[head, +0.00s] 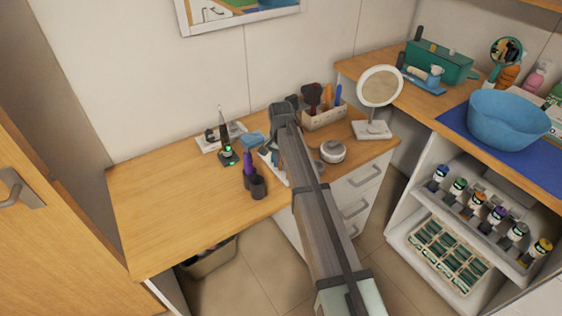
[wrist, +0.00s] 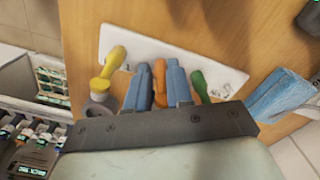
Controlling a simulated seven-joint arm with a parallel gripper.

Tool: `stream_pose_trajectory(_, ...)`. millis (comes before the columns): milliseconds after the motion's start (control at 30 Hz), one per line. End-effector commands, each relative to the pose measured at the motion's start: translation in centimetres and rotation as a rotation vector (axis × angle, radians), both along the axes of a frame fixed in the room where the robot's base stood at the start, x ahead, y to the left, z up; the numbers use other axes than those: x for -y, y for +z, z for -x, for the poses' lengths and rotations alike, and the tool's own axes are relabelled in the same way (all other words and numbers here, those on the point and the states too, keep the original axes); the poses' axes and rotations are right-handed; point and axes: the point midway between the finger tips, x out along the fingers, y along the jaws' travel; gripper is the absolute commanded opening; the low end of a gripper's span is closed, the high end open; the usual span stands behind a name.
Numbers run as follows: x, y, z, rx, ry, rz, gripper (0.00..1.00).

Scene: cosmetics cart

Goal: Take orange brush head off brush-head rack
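The brush-head rack (wrist: 112,38) is a white plate on the wooden counter in the wrist view. The orange brush head (wrist: 159,80) stands at its middle, between the two blue-grey fingers of my gripper (wrist: 158,68). The fingers sit close on both sides of it; whether they press on it I cannot tell. A yellow brush head (wrist: 116,56) is on the left and a green one (wrist: 199,82) is just right of the right finger. In the head view my gripper (head: 272,150) and arm hide most of the rack.
A folded blue cloth (wrist: 278,95) lies right of the rack. In the head view, a purple-handled item (head: 249,162) and a dark cup (head: 258,187) stand left of my arm. A round white jar (head: 333,151) and a mirror (head: 379,88) stand to the right.

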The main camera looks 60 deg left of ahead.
Motion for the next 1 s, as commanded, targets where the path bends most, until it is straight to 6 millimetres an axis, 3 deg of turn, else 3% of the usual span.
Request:
stream_pose_trajectory(167, 0.0, 0.0, 0.0, 0.000, 0.000, 0.000, 0.00)
stream_pose_trajectory(633, 0.0, 0.5, 0.0, 0.000, 0.000, -0.001, 0.00)
stream_pose_trajectory(1000, -0.1, 6.4, 0.0, 0.001, 0.000, -0.002, 0.00)
